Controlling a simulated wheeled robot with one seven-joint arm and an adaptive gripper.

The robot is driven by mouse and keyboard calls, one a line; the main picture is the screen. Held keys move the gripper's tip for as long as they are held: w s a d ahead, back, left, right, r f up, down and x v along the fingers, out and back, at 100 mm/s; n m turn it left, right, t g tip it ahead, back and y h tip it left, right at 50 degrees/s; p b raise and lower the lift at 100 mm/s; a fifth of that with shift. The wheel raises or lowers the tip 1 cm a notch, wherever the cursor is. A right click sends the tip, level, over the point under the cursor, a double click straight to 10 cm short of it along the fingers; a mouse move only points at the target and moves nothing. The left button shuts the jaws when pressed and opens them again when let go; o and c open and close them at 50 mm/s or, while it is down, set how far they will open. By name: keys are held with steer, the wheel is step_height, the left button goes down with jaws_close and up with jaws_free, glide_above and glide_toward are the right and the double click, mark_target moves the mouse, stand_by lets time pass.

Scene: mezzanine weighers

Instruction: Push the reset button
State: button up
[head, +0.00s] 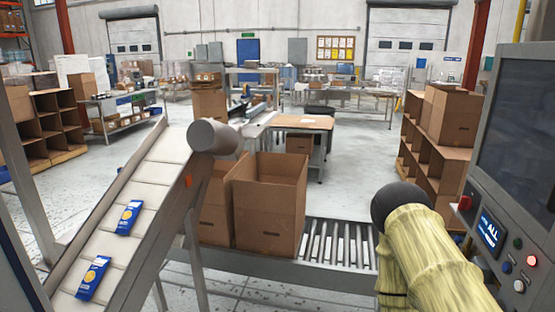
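The control panel (500,255) stands at the right edge, below a large dark screen (520,115). A red knob (465,203) sits left of the display. No reset label is readable, so I cannot tell which button is reset. My arm, in a yellowish sleeve with a dark rounded end, rises just left of the panel and covers part of its surroundings. My gripper is not visible.
An inclined belt (150,182) with blue packets (129,218) is at left. Brown shelving (433,165) is behind my arm. Open floor lies beyond the conveyor.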

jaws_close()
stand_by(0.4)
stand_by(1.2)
